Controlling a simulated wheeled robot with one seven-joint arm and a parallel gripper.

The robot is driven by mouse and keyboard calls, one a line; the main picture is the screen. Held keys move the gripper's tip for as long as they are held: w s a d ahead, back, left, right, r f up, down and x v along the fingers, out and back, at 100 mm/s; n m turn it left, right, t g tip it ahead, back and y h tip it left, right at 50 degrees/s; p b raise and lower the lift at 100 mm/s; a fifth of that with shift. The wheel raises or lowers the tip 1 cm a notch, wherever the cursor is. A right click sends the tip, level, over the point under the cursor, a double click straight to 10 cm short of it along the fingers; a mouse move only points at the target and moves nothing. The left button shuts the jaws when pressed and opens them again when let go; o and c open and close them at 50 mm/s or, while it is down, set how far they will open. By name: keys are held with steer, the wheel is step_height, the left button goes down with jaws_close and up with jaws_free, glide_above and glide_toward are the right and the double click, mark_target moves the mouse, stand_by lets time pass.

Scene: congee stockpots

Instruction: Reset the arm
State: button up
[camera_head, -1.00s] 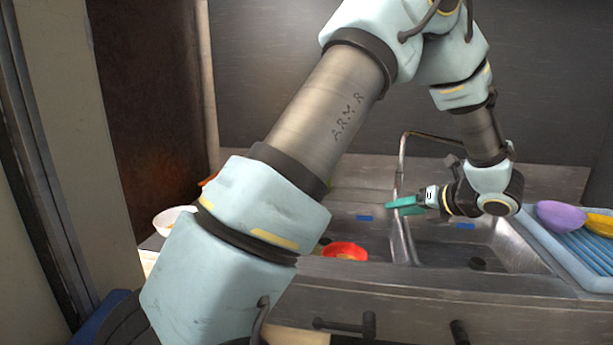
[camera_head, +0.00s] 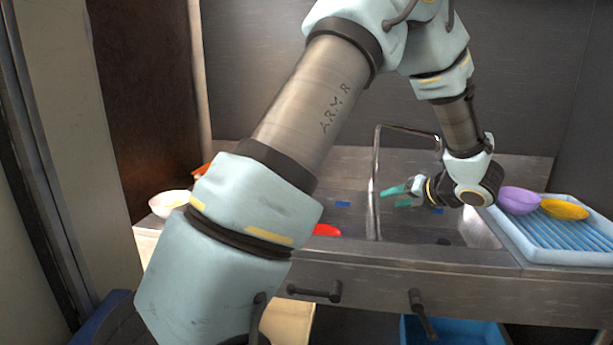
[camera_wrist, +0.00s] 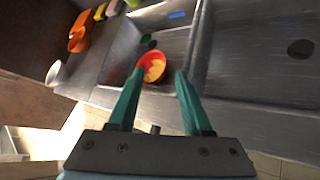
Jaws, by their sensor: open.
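My gripper (camera_head: 395,196) is over the double steel sink in the head view, near the divider and the faucet. Its two green fingers are spread apart and empty in the wrist view (camera_wrist: 158,100). A red bowl with yellow content (camera_wrist: 153,67) lies in one sink basin, seen beyond the fingers in the wrist view. In the head view only a part of the red bowl (camera_head: 327,230) shows, with my arm covering the rest. The fingers do not touch it.
A blue rack (camera_head: 565,240) at the right holds a purple bowl (camera_head: 518,201) and a yellow bowl (camera_head: 564,209). A white bowl (camera_head: 170,204) stands on the counter at the left. The faucet (camera_head: 377,170) rises behind the gripper. A blue bin (camera_head: 455,330) is below the counter.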

steer(key=w+a+f+m+h+b, duration=0.1)
steer(key=w+a+m+h+b, duration=0.4)
steer(key=m, duration=1.1)
steer(key=s+a+f+m+g, duration=0.4)
steer(key=s+a+m, duration=0.5)
steer(key=a, duration=0.3)
steer(key=s+a+f+m+g+b, duration=0.1)
steer(key=s+a+f+m+g, duration=0.4)
steer(key=s+a+m, duration=0.4)
steer(key=s+a, duration=0.2)
steer(key=s, duration=0.1)
steer(key=shift+s+a+f+b, duration=0.15)
steer(key=shift+s+a+b, duration=0.15)
steer(key=shift+a, duration=0.05)
